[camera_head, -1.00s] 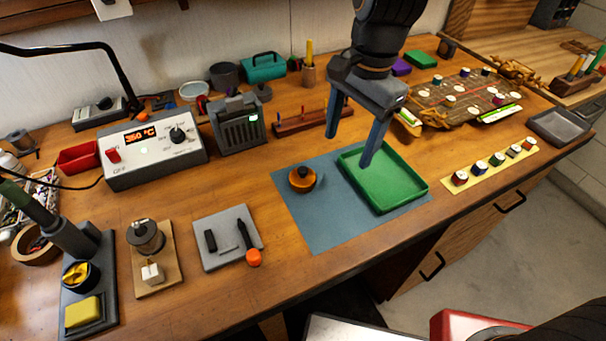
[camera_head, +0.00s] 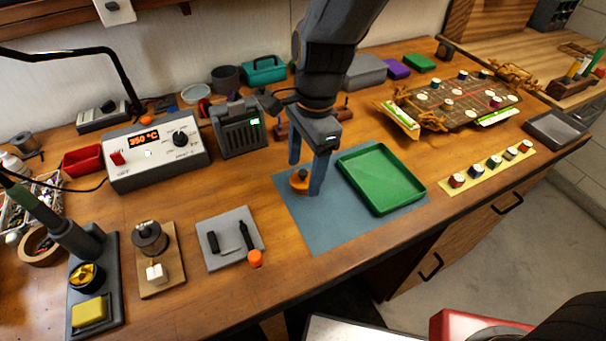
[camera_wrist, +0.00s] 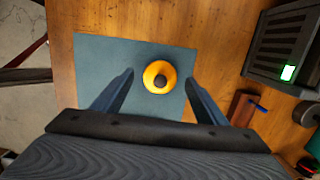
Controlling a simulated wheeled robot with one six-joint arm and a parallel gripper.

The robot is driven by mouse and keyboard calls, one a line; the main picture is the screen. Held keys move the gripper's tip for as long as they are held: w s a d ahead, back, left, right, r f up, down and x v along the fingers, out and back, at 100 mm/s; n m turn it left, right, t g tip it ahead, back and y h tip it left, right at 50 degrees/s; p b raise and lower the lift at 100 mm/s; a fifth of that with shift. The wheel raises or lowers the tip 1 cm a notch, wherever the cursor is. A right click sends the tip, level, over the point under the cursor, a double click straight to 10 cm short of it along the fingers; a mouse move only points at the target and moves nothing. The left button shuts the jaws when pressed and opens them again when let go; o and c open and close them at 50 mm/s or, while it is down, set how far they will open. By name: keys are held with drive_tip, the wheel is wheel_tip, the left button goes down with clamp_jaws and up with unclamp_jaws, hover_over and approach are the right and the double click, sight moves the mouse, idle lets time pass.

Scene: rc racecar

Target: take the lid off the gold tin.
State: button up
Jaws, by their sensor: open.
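The gold tin (camera_head: 299,186) stands on the blue-grey mat (camera_head: 322,229), with a dark round knob on its lid. In the wrist view the lid (camera_wrist: 159,77) shows from above as a gold disc with the dark knob (camera_wrist: 160,81) in its middle. My gripper (camera_head: 305,179) is open and points down at the tin, one finger at the far left and one at the near right. In the wrist view my gripper (camera_wrist: 160,76) has its fingers apart on both sides of the tin, with mat showing between. The near finger hides part of the tin in the head view.
An empty green tray (camera_head: 381,178) lies on the mat's right part. A grey fume box (camera_head: 239,126) with a green light stands behind left. A grey pad (camera_head: 229,238) with small tools lies left of the mat. The mat's front is clear.

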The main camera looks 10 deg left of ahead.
drive_tip(key=shift+f, duration=0.25)
drive_tip(key=c, duration=1.1)
drive_tip(key=shift+c, duration=0.2)
